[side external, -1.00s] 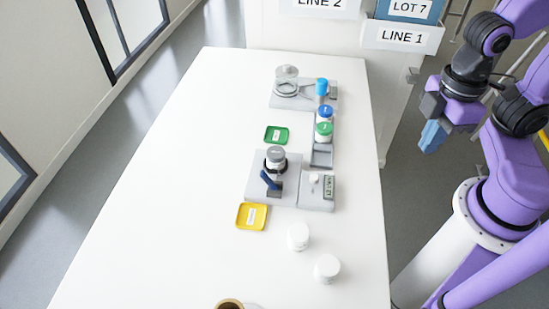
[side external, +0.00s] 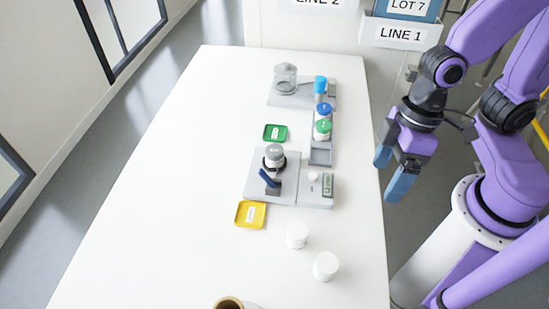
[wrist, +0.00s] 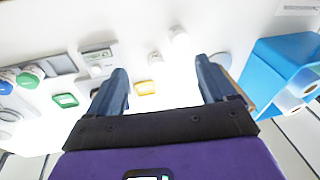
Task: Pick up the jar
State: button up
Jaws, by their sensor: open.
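Several jars stand on the white table. Two plain white jars, one (side external: 297,235) and a nearer one (side external: 326,267), stand upright on the bare front part; both show in the wrist view, one (wrist: 178,34) and the other (wrist: 155,57). A grey-lidded jar (side external: 275,152) sits in a grey fixture with a blue lever. A blue-lidded jar (side external: 324,110) and a green-lidded jar (side external: 323,130) sit in a grey rack. I cannot tell which jar is meant. My gripper (side external: 392,172) is open and empty, beyond the table's right edge, touching no jar; its fingers show apart in the wrist view (wrist: 160,70).
A grey station with a clear vessel (side external: 285,79) stands at the back. A scale (side external: 327,186) adjoins the fixture. A blue box (wrist: 272,68) shows in the wrist view. The table's left side is clear.

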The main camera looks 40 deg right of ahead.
jog(key=w+a+f+m+y, duration=0.1)
jog(key=w+a+f+m, duration=0.15)
jog(key=a+f, duration=0.2)
jog(key=m+t+h, duration=0.4)
jog(key=m+t, duration=0.4)
jog(key=t, duration=0.5)
send_near(271, 151)
jog(key=shift+n, duration=0.25)
jog(key=x, duration=0.4)
jog(key=d+x, duration=0.1)
jog(key=x, duration=0.2)
jog(key=shift+s+d+f, duration=0.1)
jog(key=shift+s+f, duration=0.05)
jog(key=shift+f, duration=0.15)
jog(key=shift+f+x, duration=0.25)
jog(key=shift+x, duration=2.3)
jog(key=shift+s, duration=0.15)
jog(key=c, duration=1.1)
